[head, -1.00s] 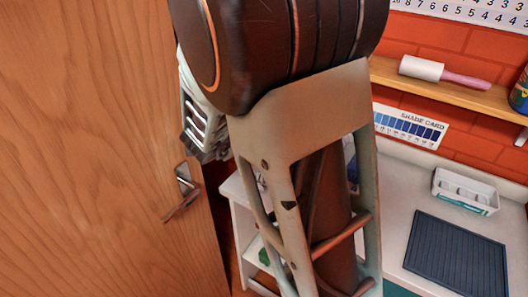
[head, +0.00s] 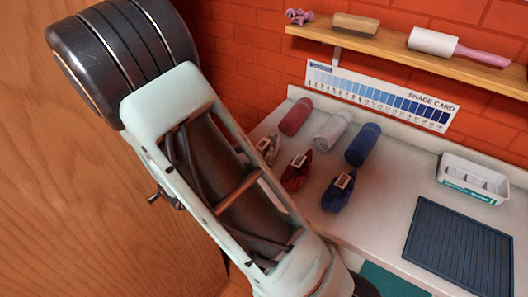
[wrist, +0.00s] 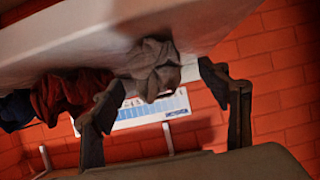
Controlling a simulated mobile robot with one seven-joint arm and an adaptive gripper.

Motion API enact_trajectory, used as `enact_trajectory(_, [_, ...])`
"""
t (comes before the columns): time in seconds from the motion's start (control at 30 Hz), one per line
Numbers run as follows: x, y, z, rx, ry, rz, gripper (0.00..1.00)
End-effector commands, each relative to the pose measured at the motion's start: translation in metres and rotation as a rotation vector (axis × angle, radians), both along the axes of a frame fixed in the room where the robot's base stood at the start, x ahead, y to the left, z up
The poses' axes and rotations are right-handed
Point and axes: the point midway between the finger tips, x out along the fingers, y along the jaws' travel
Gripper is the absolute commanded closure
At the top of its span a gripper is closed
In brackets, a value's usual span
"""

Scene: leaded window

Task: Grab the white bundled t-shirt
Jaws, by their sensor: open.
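The white bundled t-shirt (head: 268,148) lies on the pale counter in the head view, at the left of the bundled row, partly hidden by my arm. In the wrist view the same bundle (wrist: 152,66) looks greyish in shadow and shows at the counter edge, framed between the fingertips. My gripper (wrist: 160,83) is open, with one finger on each side of the bundle in the picture. I see no contact, and I cannot tell the distance. My gripper does not show in the head view.
Red (head: 297,172) and blue (head: 339,192) bundles lie to the right. Red (head: 296,116), white (head: 333,130) and blue (head: 362,145) rolls lie behind. A dark ribbed mat (head: 459,246) and white box (head: 473,179) are further right. A wooden door (head: 70,200) stands left.

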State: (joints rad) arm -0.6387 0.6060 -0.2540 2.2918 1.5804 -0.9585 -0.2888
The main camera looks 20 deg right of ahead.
Motion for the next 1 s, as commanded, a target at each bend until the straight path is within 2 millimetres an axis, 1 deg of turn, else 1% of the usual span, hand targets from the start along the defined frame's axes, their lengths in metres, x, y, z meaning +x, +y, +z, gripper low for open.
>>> enact_trajectory(0.13, [0.005, -0.010, -0.004, 0.000, -0.001, -0.003, 0.31])
enact_trajectory(0.3, [0.017, -0.032, -0.012, -0.001, -0.001, -0.004, 0.31])
enact_trajectory(0.4, [0.023, -0.040, -0.018, -0.001, -0.001, -0.001, 0.31])
enact_trajectory(0.5, [0.026, -0.045, -0.020, 0.000, -0.001, 0.000, 0.31])
enact_trajectory(0.7, [0.027, -0.045, -0.020, 0.002, -0.001, 0.000, 0.31])
enact_trajectory(0.73, [0.027, -0.045, -0.020, 0.002, -0.001, 0.000, 0.32])
enact_trajectory(0.77, [0.027, -0.045, -0.020, 0.001, -0.001, 0.000, 0.35])
enact_trajectory(1.0, [0.027, -0.044, -0.020, 0.001, -0.001, 0.000, 0.62])
